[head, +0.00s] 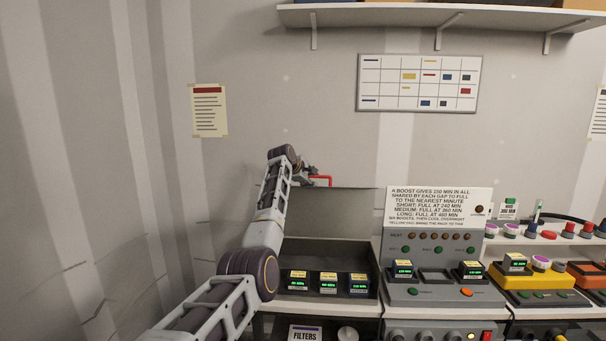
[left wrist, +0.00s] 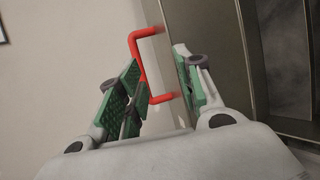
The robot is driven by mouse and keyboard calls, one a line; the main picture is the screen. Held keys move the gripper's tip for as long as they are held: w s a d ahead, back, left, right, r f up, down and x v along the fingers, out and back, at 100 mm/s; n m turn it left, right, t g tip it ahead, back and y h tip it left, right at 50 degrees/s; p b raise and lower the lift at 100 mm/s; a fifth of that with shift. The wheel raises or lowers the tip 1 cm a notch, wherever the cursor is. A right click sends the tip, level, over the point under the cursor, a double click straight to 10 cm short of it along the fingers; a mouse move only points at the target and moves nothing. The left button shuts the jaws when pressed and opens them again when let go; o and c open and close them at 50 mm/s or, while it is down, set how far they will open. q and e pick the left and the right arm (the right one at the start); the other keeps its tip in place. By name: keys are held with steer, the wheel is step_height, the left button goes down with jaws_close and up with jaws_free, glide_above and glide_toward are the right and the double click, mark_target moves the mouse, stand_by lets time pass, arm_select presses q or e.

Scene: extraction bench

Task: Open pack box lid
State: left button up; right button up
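The pack box (head: 329,303) stands on the bench left of the grey panel. Its lid (head: 338,211) stands raised behind the box, showing its inner face, and the box is open. My left gripper (head: 309,172) is at the handle. In the left wrist view its green-padded fingers (left wrist: 158,62) are spread apart, with the handle between or just beyond them. Contact with the handle cannot be told. My right gripper is out of view.
Several packs with green displays (head: 328,283) sit in the box. A grey charging panel with a sign (head: 438,207) stands close to its right. A yellow unit (head: 545,277) is farther right.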

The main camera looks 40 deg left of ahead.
arm_select(q)
steer(key=v, duration=0.7)
stand_by(0.5)
